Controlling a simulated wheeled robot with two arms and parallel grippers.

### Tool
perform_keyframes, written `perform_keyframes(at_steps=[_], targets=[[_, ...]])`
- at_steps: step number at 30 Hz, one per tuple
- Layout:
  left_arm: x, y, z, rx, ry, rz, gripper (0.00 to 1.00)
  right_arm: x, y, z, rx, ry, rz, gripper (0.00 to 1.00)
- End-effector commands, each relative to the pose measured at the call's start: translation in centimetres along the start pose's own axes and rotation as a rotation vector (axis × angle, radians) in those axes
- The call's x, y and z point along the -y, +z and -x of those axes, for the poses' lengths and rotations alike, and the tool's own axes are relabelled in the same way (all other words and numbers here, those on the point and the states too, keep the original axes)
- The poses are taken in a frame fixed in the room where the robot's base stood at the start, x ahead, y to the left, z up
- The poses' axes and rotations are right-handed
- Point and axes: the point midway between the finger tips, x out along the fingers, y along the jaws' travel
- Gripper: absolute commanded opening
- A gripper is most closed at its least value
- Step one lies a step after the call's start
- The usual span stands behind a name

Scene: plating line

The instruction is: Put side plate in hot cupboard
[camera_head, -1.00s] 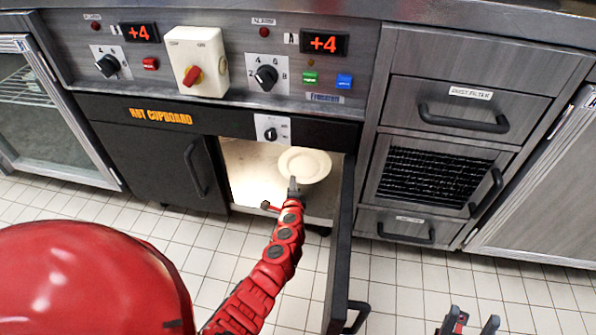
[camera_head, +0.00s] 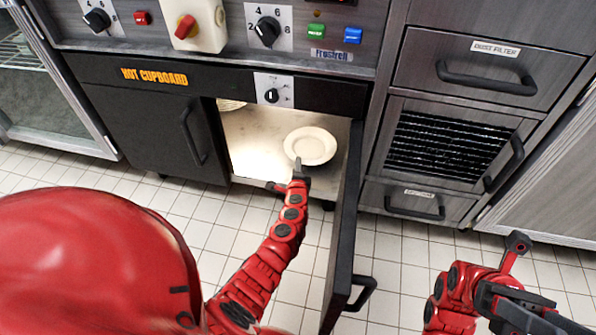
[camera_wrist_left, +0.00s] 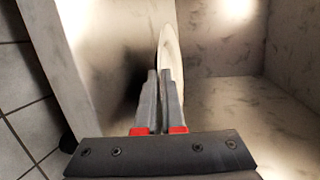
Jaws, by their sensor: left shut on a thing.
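The side plate (camera_head: 310,146) is a pale round plate inside the open right half of the hot cupboard (camera_head: 246,150), above its lit floor. My left gripper (camera_head: 299,168) reaches in from the front and is shut on the plate's near edge. In the left wrist view the plate (camera_wrist_left: 171,52) stands edge-on between the closed fingers (camera_wrist_left: 160,98). I cannot tell whether it touches the cupboard floor. My right gripper (camera_head: 518,300) is at the lower right, outside the cupboard, with its fingers unclear.
The cupboard's right door (camera_head: 343,235) stands open towards me, just right of my left arm; its left door (camera_head: 150,125) is shut. Drawers (camera_head: 470,70) stand to the right.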

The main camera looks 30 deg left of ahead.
Motion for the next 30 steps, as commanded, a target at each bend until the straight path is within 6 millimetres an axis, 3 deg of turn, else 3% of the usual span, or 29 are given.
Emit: perform_keyframes(at_steps=[6,12,30], targets=[[-1.8,-0.2,-0.5,0.001,-0.001,0.001,0.00,-2.5,-4.0,-4.0,-0.320,0.170,-0.045,0.52],[-2.3,-0.3,-0.7,0.000,-0.001,0.000,0.00,-4.1,-6.2,-5.2,-0.471,0.259,-0.075,0.52],[-2.5,-0.3,-0.7,-0.001,-0.002,0.000,0.00,-4.7,-7.1,-5.5,-0.527,0.293,-0.088,0.52]])
